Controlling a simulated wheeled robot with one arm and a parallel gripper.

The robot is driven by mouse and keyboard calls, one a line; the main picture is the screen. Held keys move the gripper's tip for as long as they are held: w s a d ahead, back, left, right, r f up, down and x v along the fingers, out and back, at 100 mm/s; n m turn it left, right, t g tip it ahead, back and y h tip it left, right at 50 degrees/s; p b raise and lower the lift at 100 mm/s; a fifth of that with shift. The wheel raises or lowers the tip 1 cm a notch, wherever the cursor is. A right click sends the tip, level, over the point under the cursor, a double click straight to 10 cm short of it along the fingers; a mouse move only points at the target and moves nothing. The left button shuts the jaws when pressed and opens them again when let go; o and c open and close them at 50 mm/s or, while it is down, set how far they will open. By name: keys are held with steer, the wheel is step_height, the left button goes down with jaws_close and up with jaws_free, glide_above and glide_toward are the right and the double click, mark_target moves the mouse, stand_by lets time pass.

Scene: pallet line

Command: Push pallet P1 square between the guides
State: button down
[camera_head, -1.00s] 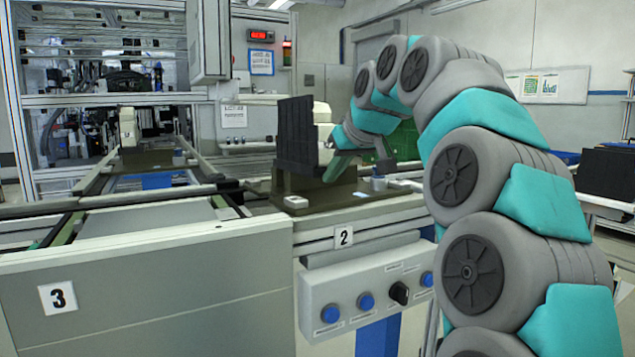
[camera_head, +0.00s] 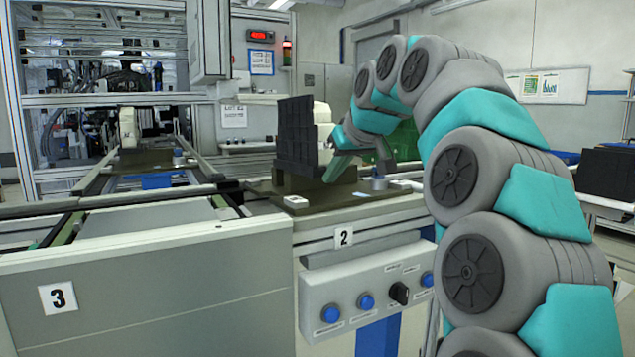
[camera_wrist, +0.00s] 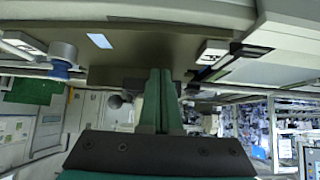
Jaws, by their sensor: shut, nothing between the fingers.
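The pallet, which I take to be P1, is a flat olive-brown plate (camera_head: 335,197) at the station marked 2. It carries a tall dark ribbed block (camera_head: 297,140) on a brown base. My gripper (camera_head: 331,176) is shut, its green fingers reaching down beside the right side of the block's base; whether they touch is unclear. In the wrist view my gripper (camera_wrist: 158,75) points at the brown surface (camera_wrist: 140,55), its fingers together. The guides are not clearly distinguishable, and the pallet's far edge is hidden behind the block and arm.
A small white block (camera_head: 296,202) lies at the pallet's left front corner. A grey cylinder (camera_head: 379,183) stands at its right. A conveyor (camera_head: 150,180) runs away at left. A button panel (camera_head: 365,297) is on the front. My arm fills the right side.

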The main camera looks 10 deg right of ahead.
steer(key=shift+w+a+p, duration=0.25)
steer(key=shift+w+p, duration=0.2)
steer(key=shift+w, duration=0.35)
steer(key=shift+r, duration=0.2)
stand_by(0.6)
steer(key=shift+s+r, duration=0.2)
steer(key=shift+r, duration=0.15)
steer(key=p+v, duration=0.1)
steer(key=v, duration=0.5)
steer(key=shift+s+d+f, duration=0.1)
steer(key=shift+f, duration=0.05)
stand_by(0.3)
